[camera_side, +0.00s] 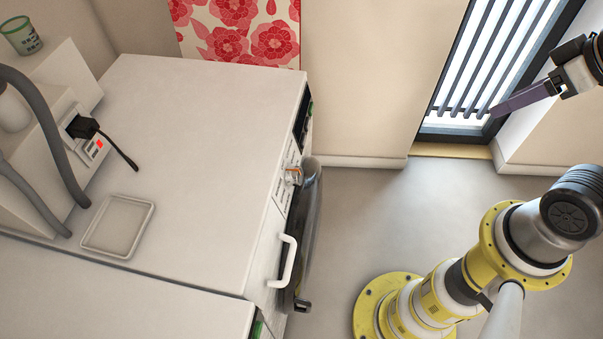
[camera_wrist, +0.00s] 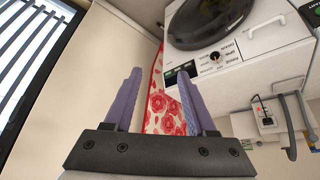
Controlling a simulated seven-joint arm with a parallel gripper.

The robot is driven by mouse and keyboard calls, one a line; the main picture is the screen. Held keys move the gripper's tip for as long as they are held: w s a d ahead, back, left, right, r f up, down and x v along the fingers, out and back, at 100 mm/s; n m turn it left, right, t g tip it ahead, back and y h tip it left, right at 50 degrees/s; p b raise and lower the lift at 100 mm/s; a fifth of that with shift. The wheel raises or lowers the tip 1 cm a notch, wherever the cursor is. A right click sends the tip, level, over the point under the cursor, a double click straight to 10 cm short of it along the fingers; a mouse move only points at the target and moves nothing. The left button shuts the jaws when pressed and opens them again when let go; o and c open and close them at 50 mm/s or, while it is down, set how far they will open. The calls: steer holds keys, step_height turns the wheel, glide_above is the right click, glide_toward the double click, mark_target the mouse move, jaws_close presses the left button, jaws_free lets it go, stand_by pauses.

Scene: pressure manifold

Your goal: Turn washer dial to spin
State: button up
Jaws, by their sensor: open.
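The white washer (camera_side: 200,150) stands at the left in the side view, its front facing right. Its dial (camera_side: 293,176) is a small metallic knob on the front panel, above the dark round door (camera_side: 311,215). In the wrist view the washer (camera_wrist: 262,40) is at the upper right, seen turned over. There the dial (camera_wrist: 215,56) sits among small printed labels, one seeming to read SPIN; its pointer direction is too small to tell. My gripper (camera_wrist: 160,75) is open and empty, its two purple fingers apart. In the side view my gripper (camera_side: 493,113) is far right of the dial, by the window.
A white handle (camera_side: 287,262) sticks out from the front below the dial. A shallow tray (camera_side: 118,226), grey hoses (camera_side: 45,125) and a black plug (camera_side: 82,128) are on or behind the top. Red flowered cloth (camera_side: 235,32) hangs behind.

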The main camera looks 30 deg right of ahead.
steer(key=shift+o, duration=1.2)
steer(key=shift+w+r, duration=0.1)
steer(key=shift+w, duration=0.1)
steer(key=shift+o, duration=0.8)
steer(key=shift+m+t+h, duration=0.4)
steer(key=shift+t+h, duration=0.1)
steer(key=shift+t, duration=0.4)
steer(key=w, duration=0.1)
steer(key=w+d+r, duration=0.1)
steer(key=w+r, duration=0.1)
steer(key=shift+w+d+r, duration=0.2)
steer(key=shift+w+d, duration=0.1)
steer(key=shift+w, duration=0.05)
steer(key=w, duration=0.6)
steer(key=n+g+y, duration=0.3)
steer(key=n, duration=0.7)
glide_above(299, 174)
steer(key=s+d, duration=0.2)
steer(key=s, duration=0.4)
step_height(299, 174, down, 20)
steer(key=r, duration=0.1)
steer(key=shift+w+x, duration=0.15)
steer(key=shift+x, duration=3.4)
steer(key=shift+w+x, duration=0.15)
steer(key=shift+x, duration=3.4)
steer(key=shift+d+r, duration=0.1)
steer(key=shift+d, duration=0.05)
steer(key=c, duration=1.4)
